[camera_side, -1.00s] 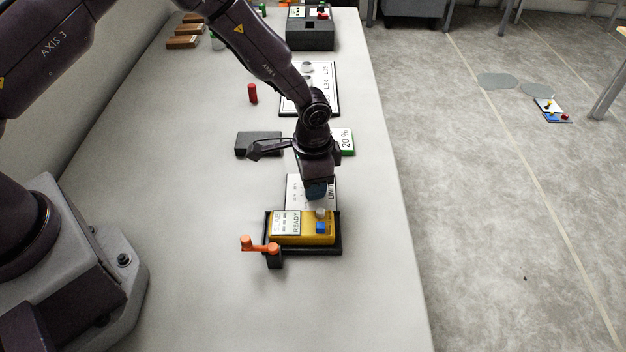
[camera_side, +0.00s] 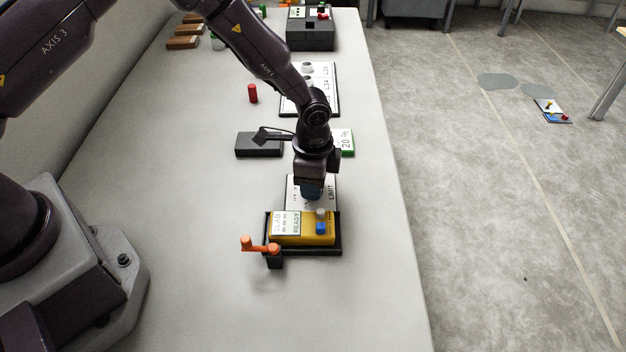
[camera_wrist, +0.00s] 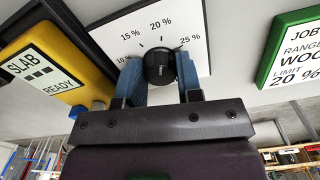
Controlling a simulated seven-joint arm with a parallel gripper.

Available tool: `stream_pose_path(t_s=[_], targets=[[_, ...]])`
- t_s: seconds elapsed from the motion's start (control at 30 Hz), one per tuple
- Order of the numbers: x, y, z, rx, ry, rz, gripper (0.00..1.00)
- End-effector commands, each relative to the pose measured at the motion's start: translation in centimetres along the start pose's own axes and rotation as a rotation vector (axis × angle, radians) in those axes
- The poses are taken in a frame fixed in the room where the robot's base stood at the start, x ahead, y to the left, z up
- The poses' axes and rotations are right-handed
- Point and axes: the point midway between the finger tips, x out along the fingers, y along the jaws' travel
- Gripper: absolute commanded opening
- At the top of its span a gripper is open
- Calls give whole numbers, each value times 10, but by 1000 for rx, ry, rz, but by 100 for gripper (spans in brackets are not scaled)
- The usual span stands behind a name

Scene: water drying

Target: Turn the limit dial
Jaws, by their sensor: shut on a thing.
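The limit dial (camera_wrist: 159,68) is a black knob on a white panel (camera_wrist: 118,38) marked 10 %, 15 %, 20 % and 25 % in the wrist view. My gripper (camera_wrist: 158,78) has its blue fingers on both sides of the knob and is shut on it. In the side view my gripper (camera_side: 311,190) is down over the panel (camera_side: 326,200) behind the yellow slab meter and hides the knob. A job card (camera_wrist: 298,58) with a green edge reads LIMIT 20 %. The knob's pointer mark is too small to read surely.
The yellow meter (camera_side: 288,240), its screen reading SLAB and READY, sits in a black holder with an orange-handled clamp (camera_side: 260,246) just in front of the panel. A dark block (camera_side: 258,144) lies behind to the left. The table's left front is clear.

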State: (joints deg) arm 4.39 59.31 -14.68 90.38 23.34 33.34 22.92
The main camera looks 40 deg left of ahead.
Motion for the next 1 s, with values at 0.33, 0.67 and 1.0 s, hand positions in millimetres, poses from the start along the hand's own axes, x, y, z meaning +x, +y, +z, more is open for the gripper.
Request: stream_pose_path(t_s=[0.33, 0.67, 1.0], targets=[[0, 0, 0, -1, -2, 1, 59], [-5, 0, 0, -1, 0, -1, 59], [-69, -1, 0, -2, 3, -4, 59]])
